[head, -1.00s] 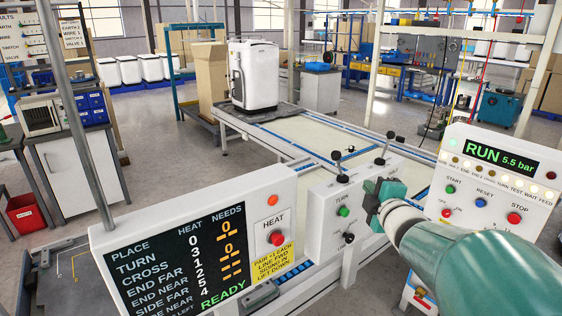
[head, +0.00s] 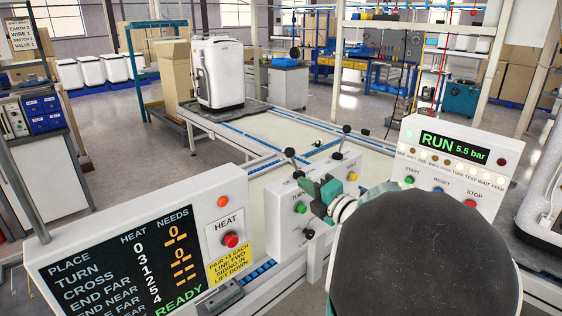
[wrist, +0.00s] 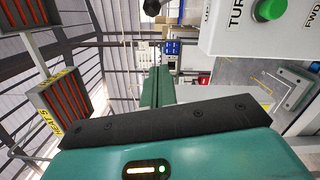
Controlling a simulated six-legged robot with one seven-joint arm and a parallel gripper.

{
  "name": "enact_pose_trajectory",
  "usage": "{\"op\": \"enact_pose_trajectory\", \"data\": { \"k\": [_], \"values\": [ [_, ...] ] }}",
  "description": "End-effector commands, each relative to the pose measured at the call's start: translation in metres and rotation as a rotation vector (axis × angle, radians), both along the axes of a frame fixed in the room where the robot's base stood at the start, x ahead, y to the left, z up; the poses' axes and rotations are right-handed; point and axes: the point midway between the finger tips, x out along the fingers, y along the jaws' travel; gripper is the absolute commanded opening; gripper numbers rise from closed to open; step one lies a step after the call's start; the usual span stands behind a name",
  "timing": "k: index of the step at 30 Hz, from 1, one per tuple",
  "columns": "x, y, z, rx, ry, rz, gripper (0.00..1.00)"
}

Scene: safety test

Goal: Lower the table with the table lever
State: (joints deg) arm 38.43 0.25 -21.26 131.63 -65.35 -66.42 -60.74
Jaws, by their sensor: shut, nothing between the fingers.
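A white control box (head: 288,207) stands at the near end of the conveyor table (head: 262,130), with a TURN label and a green button (head: 298,208). Black-knobbed levers rise from it, one at its top left (head: 290,153) and one further right (head: 346,129). A third black knob (head: 308,234) sits low on its front. No label naming the table lever is readable. In the wrist view the box (wrist: 240,35) is at upper right, with a black knob (wrist: 152,7) at the top edge.
A HEAT panel (head: 140,250) with a red button stands at near left. A RUN 5.5 bar panel (head: 455,165) with several buttons stands at right, close to my arm. A white appliance (head: 220,73) stands at the table's far end.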

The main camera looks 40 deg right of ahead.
Motion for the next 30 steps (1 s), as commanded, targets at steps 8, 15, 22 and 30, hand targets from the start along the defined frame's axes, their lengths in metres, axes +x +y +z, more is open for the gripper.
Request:
{"op": "enact_pose_trajectory", "data": {
  "k": [8,15,22,30],
  "values": [
    [-0.005,-0.002,-0.001,-0.015,-0.003,0.006,0.0],
    [-0.003,-0.003,-0.001,-0.014,-0.002,0.004,0.0],
    [0.025,-0.004,-0.001,-0.013,-0.002,0.008,0.0],
    [0.079,-0.006,-0.001,-0.012,-0.001,0.009,0.0]
  ]
}}
